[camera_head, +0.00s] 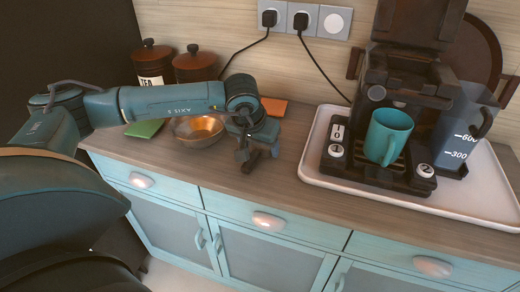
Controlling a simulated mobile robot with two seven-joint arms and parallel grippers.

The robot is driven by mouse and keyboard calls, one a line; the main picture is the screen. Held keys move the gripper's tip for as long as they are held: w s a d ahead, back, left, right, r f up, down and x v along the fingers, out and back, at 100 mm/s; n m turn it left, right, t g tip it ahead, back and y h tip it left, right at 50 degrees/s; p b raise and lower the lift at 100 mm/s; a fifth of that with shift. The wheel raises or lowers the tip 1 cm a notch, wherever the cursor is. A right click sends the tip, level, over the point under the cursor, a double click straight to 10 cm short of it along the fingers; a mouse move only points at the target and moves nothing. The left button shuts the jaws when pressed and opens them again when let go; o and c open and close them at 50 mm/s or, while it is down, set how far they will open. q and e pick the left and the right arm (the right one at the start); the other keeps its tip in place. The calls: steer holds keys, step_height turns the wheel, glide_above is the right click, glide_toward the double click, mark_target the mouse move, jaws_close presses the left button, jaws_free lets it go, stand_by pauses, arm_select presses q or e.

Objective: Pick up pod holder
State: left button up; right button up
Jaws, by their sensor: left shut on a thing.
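My left gripper (250,158) is over the wooden counter, right of the copper bowl and left of the white tray. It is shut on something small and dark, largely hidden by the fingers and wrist. This may be the pod holder, but I cannot make out its shape. The dark coffee machine (405,70) stands on the tray with its top raised. A teal mug (387,138) stands on its base, among small black-and-white labelled pieces. My right gripper is not in view.
The white tray (314,165) also bears a grey measuring jug (462,125). Black cables hang from wall sockets.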

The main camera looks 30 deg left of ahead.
arm_select(q)
steer(key=shift+c, duration=0.8)
steer(key=shift+r, duration=0.15)
step_height(320, 180, up, 10)
